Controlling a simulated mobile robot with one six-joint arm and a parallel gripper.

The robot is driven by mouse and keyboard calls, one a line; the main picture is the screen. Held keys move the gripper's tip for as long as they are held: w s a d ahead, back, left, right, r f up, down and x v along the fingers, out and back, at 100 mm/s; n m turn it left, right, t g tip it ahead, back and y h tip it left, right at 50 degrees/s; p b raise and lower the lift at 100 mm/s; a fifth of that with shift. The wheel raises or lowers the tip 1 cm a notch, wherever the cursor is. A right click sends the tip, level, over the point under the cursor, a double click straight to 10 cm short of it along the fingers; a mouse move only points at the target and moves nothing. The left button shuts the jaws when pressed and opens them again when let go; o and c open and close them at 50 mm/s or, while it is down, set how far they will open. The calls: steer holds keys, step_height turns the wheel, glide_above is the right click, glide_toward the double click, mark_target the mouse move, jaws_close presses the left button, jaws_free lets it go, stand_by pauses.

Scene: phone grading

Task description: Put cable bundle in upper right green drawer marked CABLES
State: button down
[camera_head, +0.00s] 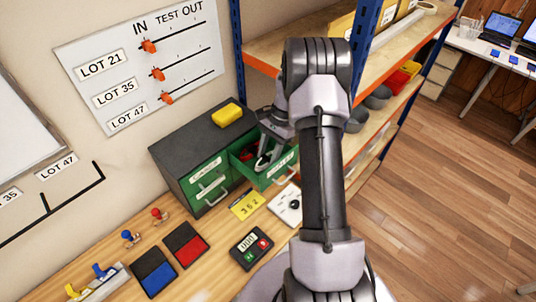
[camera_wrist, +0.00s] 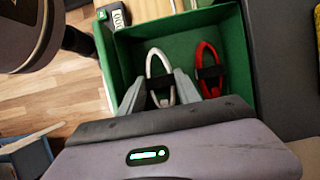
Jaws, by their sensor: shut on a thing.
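The green drawer (camera_head: 268,176) at the upper right of the dark cabinet is pulled open; its front label is too small to read surely. My gripper (camera_wrist: 160,92) reaches down into the drawer and is shut on a white cable bundle (camera_wrist: 149,64), a loop with a black band. The bundle is inside the drawer walls (camera_wrist: 135,45); I cannot tell whether it touches the floor. A red cable bundle (camera_wrist: 216,60) with a black band lies in the same drawer, to the right of the white one. My arm hides part of the drawer in the head view.
A yellow block (camera_head: 227,115) sits on the cabinet top (camera_head: 195,135). The left green drawers (camera_head: 207,178) are shut. Shelving (camera_head: 400,85) stands close on the right.

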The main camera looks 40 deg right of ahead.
steer(key=c, duration=1.1)
jaws_free()
steer(key=shift+f, duration=0.15)
steer(key=shift+c, duration=0.2)
